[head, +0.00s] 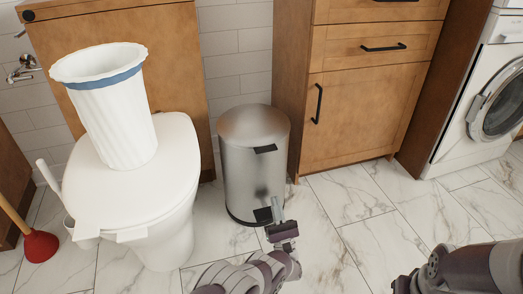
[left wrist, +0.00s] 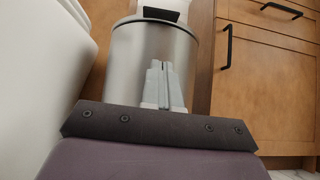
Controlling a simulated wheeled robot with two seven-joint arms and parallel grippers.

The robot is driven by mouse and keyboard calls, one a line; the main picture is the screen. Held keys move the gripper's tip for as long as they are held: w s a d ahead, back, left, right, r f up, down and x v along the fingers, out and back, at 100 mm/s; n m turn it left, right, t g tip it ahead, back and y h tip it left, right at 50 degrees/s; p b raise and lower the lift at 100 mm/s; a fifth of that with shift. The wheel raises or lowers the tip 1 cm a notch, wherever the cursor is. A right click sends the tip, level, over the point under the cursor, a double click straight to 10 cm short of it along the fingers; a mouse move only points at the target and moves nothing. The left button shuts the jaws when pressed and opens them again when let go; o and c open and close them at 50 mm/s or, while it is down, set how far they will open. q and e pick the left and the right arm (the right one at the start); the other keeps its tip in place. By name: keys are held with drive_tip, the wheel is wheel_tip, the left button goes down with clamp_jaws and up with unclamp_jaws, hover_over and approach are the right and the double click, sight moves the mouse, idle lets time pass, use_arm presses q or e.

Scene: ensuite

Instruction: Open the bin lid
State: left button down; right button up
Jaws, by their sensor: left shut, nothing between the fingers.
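The bin (head: 247,180) is a brushed-steel cylinder standing upright on the floor. Its domed lid (head: 252,122) is closed, with a black tab (head: 265,149) at the front rim. A black pedal (head: 263,216) shows at the foot of the bin. My left gripper (head: 276,202) is shut and empty, low in front of the bin by the pedal; I cannot tell whether it touches. In the left wrist view its fingers (left wrist: 161,66) point at the steel body (left wrist: 125,55), and the black tab (left wrist: 161,14) shows above. My right arm shows at the lower right, its fingers out of view.
A closed toilet (head: 165,185) stands left of the bin, with a white ribbed basket (head: 118,120) on its lid. A wooden cabinet (head: 355,115) stands close on the right, and a washing machine (head: 485,110) further right. A plunger (head: 40,246) is far left. Marble floor (head: 365,225) is clear at right.

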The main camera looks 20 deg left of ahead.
sight(266, 150)
use_arm(q)
drive_tip(key=b+x, duration=0.2)
drive_tip(key=x, duration=0.2)
drive_tip(key=r+b+x, duration=0.1)
drive_tip(key=b+x, duration=0.1)
drive_tip(key=x, duration=0.2)
drive_tip(key=s+b+x, duration=0.1)
drive_tip(key=b+x, duration=0.1)
drive_tip(key=x, duration=0.2)
drive_tip(key=shift+d+r+b, duration=0.25)
drive_tip(key=shift+r+b, duration=0.15)
drive_tip(key=shift+r, duration=0.7)
